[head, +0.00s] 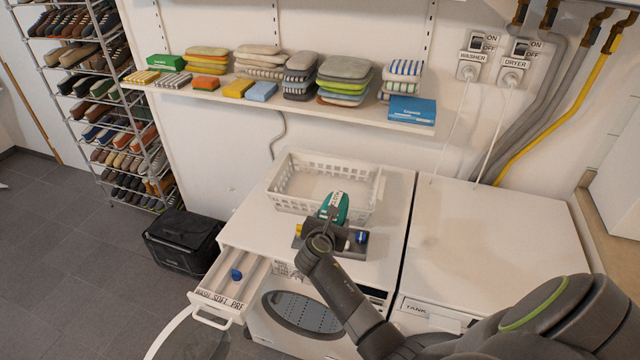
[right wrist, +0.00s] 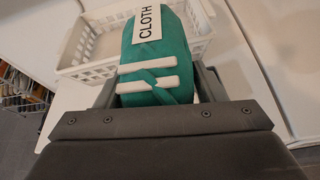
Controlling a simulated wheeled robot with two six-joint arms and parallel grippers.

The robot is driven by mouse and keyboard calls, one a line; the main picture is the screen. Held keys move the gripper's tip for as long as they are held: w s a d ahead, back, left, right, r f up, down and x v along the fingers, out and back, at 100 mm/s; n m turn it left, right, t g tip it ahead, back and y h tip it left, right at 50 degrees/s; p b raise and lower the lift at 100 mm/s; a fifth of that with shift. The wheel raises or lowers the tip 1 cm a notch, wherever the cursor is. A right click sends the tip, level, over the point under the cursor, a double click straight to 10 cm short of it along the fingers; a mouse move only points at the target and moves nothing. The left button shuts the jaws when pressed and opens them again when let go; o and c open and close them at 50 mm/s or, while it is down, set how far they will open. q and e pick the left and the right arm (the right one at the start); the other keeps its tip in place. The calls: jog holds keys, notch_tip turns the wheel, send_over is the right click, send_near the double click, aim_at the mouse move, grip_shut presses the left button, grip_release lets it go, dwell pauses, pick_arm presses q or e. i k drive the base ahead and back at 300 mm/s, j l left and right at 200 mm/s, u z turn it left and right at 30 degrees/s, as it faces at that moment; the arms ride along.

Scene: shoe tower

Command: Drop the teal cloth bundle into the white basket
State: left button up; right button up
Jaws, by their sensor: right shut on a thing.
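The teal cloth bundle (right wrist: 160,62) carries a white label reading CLOTH and white straps. My right gripper (head: 329,215) is shut on it, and its fingers show on both sides of the bundle in the right wrist view. In the head view the bundle (head: 341,208) is at the front right edge of the white basket (head: 294,207); I cannot tell whether it is over the rim or in front of it. The basket stands on the washer and looks empty. It also shows behind the bundle in the right wrist view (right wrist: 88,70). My left gripper is not in view.
The washer's detergent drawer (head: 236,283) is pulled out, with a blue cap inside. A blue item (head: 361,237) and a yellow item sit beside my right gripper. The dryer top (head: 495,230) is clear. A shelf (head: 300,105) of folded cloths hangs above.

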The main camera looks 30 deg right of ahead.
aim_at(330, 191)
jog(key=i+l, duration=0.65)
jog(key=i, duration=0.05)
